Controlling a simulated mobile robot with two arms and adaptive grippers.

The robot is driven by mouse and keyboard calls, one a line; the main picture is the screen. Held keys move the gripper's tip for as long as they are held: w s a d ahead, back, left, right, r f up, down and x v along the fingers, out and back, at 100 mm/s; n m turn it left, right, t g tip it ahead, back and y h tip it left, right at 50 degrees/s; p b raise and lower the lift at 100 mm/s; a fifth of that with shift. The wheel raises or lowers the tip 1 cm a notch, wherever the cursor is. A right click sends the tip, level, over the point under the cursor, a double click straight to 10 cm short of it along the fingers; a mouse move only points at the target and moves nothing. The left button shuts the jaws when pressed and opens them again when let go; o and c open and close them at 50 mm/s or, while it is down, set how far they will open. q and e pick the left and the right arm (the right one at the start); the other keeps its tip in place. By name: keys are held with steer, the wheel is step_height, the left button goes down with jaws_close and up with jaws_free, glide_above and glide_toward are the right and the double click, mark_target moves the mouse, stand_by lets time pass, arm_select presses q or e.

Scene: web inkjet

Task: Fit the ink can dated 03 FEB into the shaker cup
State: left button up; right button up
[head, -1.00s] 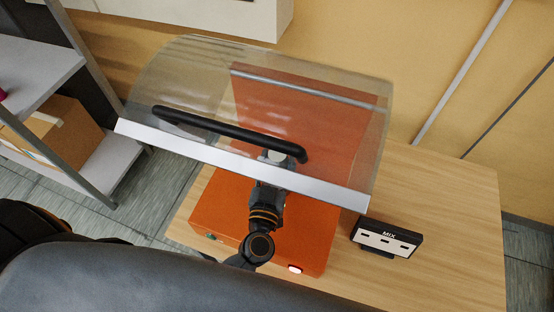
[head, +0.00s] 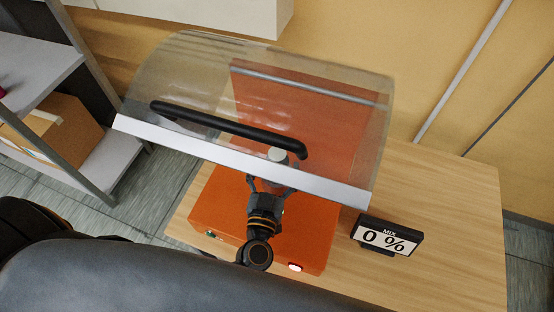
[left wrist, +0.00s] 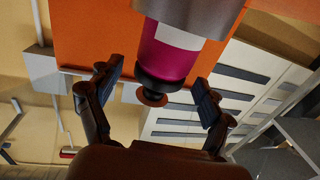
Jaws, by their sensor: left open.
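A magenta ink can (left wrist: 165,55) with a white label and a black and brown end shows in the left wrist view. Its far end sits inside the grey shaker cup (left wrist: 215,14). The date on the label cannot be read. My left gripper (left wrist: 157,80) is open, with its fingers spread either side of the can's black end and apart from it. In the head view the left gripper (head: 270,184) is at the front of the orange shaker (head: 215,208), below the raised clear hood's edge. The hood partly covers the cup area. My right gripper is not in view.
The clear hood (head: 215,75) has a white front edge and a black handle (head: 225,128). A shelf with a cardboard box (head: 58,130) is at the left.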

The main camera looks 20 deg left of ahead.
arm_select(q)
steer(key=s+d, duration=0.1)
steer(key=s, duration=0.9)
steer(key=shift+s+d, duration=0.1)
steer(key=shift+s, duration=0.1)
